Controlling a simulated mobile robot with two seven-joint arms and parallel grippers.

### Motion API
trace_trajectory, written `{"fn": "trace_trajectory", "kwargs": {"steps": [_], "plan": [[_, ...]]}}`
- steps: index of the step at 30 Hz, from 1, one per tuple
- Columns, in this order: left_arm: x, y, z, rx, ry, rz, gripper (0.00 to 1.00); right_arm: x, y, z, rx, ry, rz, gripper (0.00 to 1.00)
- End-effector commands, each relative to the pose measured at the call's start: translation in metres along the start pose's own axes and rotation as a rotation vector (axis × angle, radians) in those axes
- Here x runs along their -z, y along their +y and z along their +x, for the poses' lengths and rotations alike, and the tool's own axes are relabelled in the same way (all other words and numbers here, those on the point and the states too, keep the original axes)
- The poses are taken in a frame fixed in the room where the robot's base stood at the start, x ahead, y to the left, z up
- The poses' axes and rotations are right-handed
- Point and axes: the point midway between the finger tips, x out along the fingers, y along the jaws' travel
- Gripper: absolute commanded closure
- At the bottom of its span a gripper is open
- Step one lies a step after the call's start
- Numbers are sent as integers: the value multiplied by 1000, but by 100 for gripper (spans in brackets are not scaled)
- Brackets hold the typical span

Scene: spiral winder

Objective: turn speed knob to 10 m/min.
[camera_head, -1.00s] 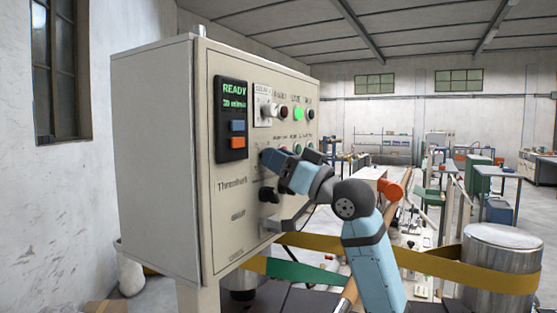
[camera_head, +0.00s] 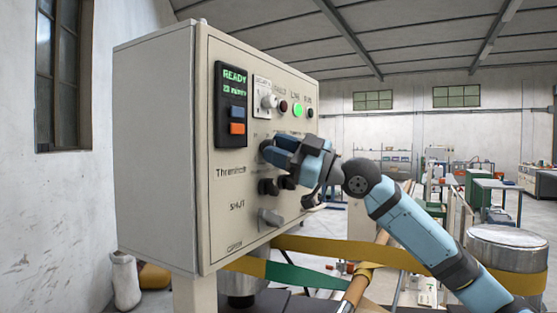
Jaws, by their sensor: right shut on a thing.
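The beige control cabinet (camera_head: 217,190) stands left of centre, its front panel facing right. A dark knob (camera_head: 265,147) sits on the panel below and right of the display, mostly hidden by my right gripper (camera_head: 273,152). The gripper is shut on this knob, its blue-grey fingers against the panel side. The knob's pointer and scale are hidden. The display (camera_head: 233,86) shows READY in green, with a second green line that seems to read 20 m/min, too small to be sure. My left gripper is not in view.
A selector switch (camera_head: 269,101) and a lit green button (camera_head: 298,110) are above. Yellow and green bands (camera_head: 335,249) cross below; a metal drum (camera_head: 507,248) stands right.

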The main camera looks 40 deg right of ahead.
Motion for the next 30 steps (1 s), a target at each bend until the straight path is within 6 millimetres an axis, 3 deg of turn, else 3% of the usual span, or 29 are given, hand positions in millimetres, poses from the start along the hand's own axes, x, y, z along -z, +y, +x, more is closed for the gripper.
{"fn": "trace_trajectory", "kwargs": {"steps": [18, 30], "plan": [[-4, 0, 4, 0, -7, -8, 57, 3, 4, 1, 215, 5, -522, 91], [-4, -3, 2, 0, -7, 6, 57, 3, 4, 1, 303, 2, -737, 90]]}}
